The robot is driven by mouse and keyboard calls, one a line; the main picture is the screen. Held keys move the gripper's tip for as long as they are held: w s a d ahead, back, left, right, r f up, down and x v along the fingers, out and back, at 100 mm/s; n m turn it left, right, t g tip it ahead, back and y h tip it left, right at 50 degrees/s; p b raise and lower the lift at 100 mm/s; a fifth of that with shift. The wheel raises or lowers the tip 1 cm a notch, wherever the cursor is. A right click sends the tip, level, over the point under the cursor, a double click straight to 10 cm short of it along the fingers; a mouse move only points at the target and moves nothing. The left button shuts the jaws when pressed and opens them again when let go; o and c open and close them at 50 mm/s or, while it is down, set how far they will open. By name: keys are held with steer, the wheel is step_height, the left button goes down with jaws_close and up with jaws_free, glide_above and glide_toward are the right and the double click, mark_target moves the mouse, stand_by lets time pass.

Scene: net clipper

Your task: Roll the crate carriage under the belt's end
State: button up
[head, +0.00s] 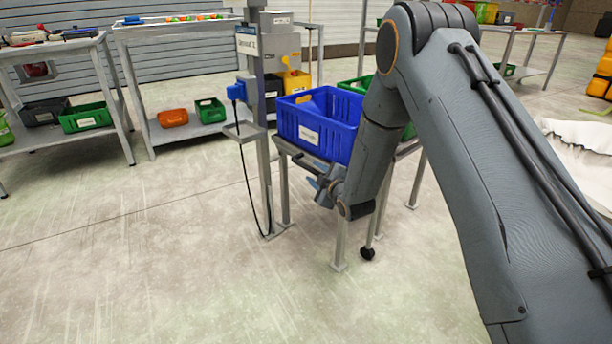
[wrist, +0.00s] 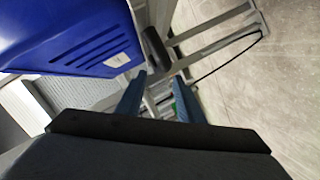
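The crate (wrist: 75,35) also fills the upper left of the wrist view. My gripper (head: 323,190) is at the near side of the frame, just below the crate. In the wrist view its two blue fingers (wrist: 161,95) are apart, with grey metal parts seen beyond the gap. A dark cylindrical handle (wrist: 157,48) lies just beyond the fingertips. I cannot make out the belt's end. My arm hides the frame's right part.
A grey machine post (head: 252,110) with a blue box and hanging cable stands just left of the frame. Benches (head: 65,45) with green crates (head: 85,117) and an orange crate (head: 173,117) stand behind. The floor in front is clear.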

mark_target(308, 169)
steer(key=shift+w+a+f, duration=0.25)
steer(key=shift+w+a, duration=0.1)
steer(key=shift+w, duration=0.1)
steer(key=b+x, duration=0.2)
steer(key=x, duration=0.5)
jaws_close()
